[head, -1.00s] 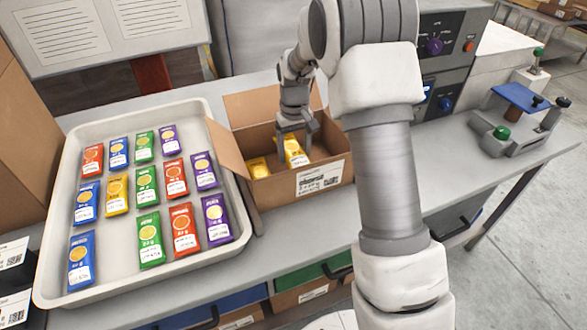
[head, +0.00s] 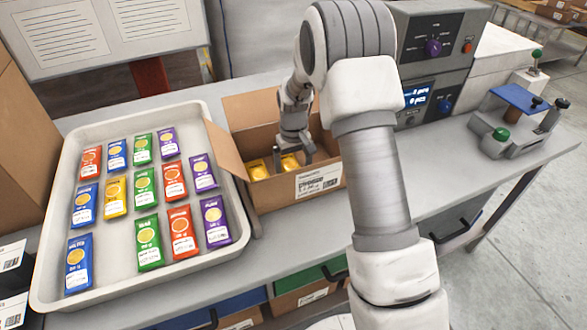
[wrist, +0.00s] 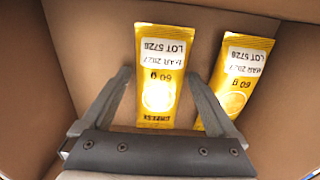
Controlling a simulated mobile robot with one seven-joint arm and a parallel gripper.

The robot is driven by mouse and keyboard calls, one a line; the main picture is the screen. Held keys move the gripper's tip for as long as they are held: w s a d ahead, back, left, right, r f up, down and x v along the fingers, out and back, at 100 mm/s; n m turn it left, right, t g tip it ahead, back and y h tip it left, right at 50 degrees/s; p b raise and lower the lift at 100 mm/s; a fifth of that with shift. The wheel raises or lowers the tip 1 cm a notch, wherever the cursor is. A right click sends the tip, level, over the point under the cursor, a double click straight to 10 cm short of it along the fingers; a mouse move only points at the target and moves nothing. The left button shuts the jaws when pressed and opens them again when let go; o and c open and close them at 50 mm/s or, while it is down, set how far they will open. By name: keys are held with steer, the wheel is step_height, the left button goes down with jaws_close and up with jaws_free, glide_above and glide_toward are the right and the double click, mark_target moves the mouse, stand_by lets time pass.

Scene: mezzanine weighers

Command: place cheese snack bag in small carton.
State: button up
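The small carton (head: 266,201) is an open brown box with a white label, right of the tray. Two yellow cheese snack bags lie inside it, one on the left (head: 257,170) and one on the right (head: 289,163) in the head view. In the wrist view one yellow bag (wrist: 160,85) lies between my fingers and the other (wrist: 238,80) lies to the right, partly covered by a finger. My gripper (wrist: 160,76) is open inside the carton, with small gaps beside the bag between its fingers. Another yellow bag (head: 115,198) lies in the tray.
A white tray (head: 50,270) holds several red, blue, green, purple and yellow bags to the left. The carton's flaps (head: 224,151) stand open. A grey device (head: 445,45) with knobs and a lit display stands behind my arm. A blue-topped fixture (head: 519,100) stands at the right.

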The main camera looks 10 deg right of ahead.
steer(key=shift+r, duration=0.1)
steer(key=s+r+t+p, duration=0.1)
steer(key=s+r, duration=0.1)
steer(key=r, duration=0.8)
steer(key=s+r, duration=0.3)
steer(key=r, duration=0.7)
steer(key=s+r+t, duration=0.1)
steer(key=s+r, duration=0.1)
steer(key=s, duration=0.6)
steer(key=s+d+r+m+t, duration=0.1)
steer(key=s+r+t, duration=0.1)
steer(key=s, duration=0.6)
steer(key=s+r+m+t, duration=0.1)
steer(key=s+r, duration=0.2)
steer(key=s, duration=0.6)
steer(key=shift+d+r+t, duration=0.1)
steer(key=shift+d+t, duration=0.15)
steer(key=shift+t, duration=0.05)
steer(key=shift+a, duration=0.1)
